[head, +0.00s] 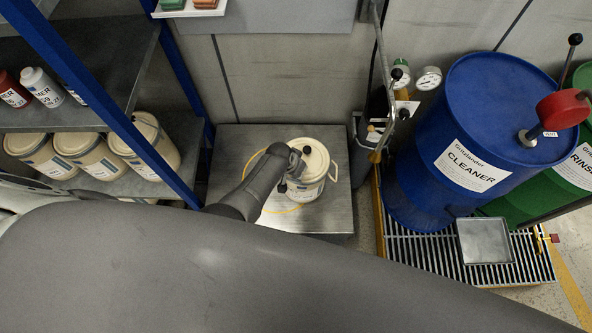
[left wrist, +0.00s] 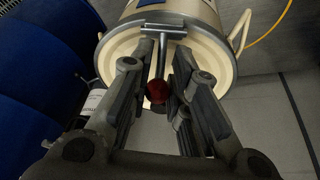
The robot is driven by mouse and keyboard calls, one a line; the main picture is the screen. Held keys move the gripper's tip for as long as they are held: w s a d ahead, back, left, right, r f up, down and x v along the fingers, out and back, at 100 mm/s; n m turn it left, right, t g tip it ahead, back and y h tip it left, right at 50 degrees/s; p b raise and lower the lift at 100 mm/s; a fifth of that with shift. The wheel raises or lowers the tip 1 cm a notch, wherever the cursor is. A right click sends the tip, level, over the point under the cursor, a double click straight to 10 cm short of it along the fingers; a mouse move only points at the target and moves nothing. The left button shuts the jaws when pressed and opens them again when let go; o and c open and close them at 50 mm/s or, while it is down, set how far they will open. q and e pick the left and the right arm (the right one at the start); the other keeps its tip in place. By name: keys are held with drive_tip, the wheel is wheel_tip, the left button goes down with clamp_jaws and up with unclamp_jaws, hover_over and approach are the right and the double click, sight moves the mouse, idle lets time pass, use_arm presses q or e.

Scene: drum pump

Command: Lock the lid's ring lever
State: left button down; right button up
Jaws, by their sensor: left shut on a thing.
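The cream pail (head: 312,180) stands on the grey metal platform, with its pale round lid (head: 318,155) on top and a black knob on the lid. My left arm reaches over the platform, and its gripper is at the pail's left side, its fingertips largely hidden in the head view. In the left wrist view, my left gripper (left wrist: 160,75) has a finger on each side of the ring lever (left wrist: 161,57), a metal rod with a dark red knob (left wrist: 157,92) at its end. It is shut on the lever. My right gripper is not in view.
A blue drum (head: 500,110) labelled CLEANER stands on a grating at the right, with a green drum (head: 580,165) beside it. A shelf with pails (head: 95,155) and bottles is at the left. The platform (head: 240,150) has bare room left of the pail.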

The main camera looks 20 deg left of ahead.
use_arm(q)
drive_tip(key=g+b, duration=0.1)
drive_tip(key=b, duration=0.1)
drive_tip(key=w+f+g+b, duration=0.1)
drive_tip(key=g+b, duration=0.1)
drive_tip(key=b, duration=0.1)
drive_tip(key=f+g+b, duration=0.1)
drive_tip(key=g+b, duration=0.1)
drive_tip(key=b, duration=0.1)
drive_tip(key=shift+w, duration=0.3)
drive_tip(key=shift+g+y+b, duration=0.3)
drive_tip(key=shift+g+b, duration=0.3)
drive_tip(key=shift+b, duration=0.75)
drive_tip(key=c, duration=1.6)
unclamp_jaws()
drive_tip(key=shift+o, duration=0.2)
drive_tip(key=shift+r, duration=0.15)
